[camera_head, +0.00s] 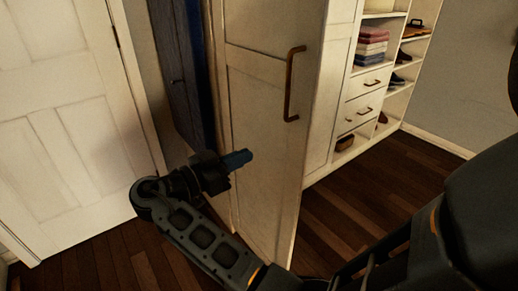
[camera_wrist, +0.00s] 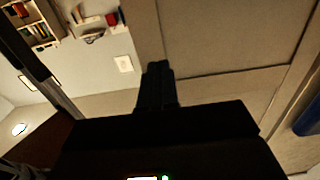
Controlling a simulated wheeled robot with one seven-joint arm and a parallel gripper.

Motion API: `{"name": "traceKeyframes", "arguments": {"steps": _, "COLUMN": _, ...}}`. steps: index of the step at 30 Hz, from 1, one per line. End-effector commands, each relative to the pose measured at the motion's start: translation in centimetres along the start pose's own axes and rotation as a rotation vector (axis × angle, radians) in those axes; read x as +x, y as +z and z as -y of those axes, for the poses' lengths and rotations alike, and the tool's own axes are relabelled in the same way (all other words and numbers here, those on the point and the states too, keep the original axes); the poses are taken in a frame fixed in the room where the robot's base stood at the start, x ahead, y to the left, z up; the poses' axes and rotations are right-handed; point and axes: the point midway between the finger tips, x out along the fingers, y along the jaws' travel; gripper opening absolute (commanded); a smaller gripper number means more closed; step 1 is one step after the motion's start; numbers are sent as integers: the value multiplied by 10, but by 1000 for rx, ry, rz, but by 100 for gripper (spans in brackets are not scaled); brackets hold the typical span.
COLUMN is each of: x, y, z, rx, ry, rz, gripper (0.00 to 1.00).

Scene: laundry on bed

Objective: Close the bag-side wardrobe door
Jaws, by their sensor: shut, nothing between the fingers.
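A white panelled wardrobe door (camera_head: 262,130) stands open in the head view, swung out toward me, with a bronze bar handle (camera_head: 291,84) near its free edge. My gripper (camera_head: 240,158) is shut and empty in front of the door's panel, below and left of the handle. Whether its tips touch the door I cannot tell. In the wrist view my shut fingers (camera_wrist: 158,72) point at a pale panelled surface (camera_wrist: 225,40), which appears to be this door. No bag can be made out clearly.
The wardrobe's open shelves (camera_head: 372,50) with folded clothes and drawers (camera_head: 366,108) are to the right. Wooden floor (camera_head: 350,215) is clear right of the door.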

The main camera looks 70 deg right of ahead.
Motion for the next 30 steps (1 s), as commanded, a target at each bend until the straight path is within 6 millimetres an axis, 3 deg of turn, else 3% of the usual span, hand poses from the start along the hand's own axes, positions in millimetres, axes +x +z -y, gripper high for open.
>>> {"name": "traceKeyframes", "arguments": {"steps": 18, "x": 110, "y": -1, "z": 0, "rx": -3, "ry": -2, "rz": 1, "gripper": 0}}
{"name": "traceKeyframes", "arguments": {"steps": 24, "x": 127, "y": 0, "z": 0, "rx": -4, "ry": -2, "rz": 1, "gripper": 0}}
{"name": "traceKeyframes", "arguments": {"steps": 30, "x": 130, "y": 1, "z": 0, "rx": -3, "ry": -4, "rz": 1, "gripper": 0}}
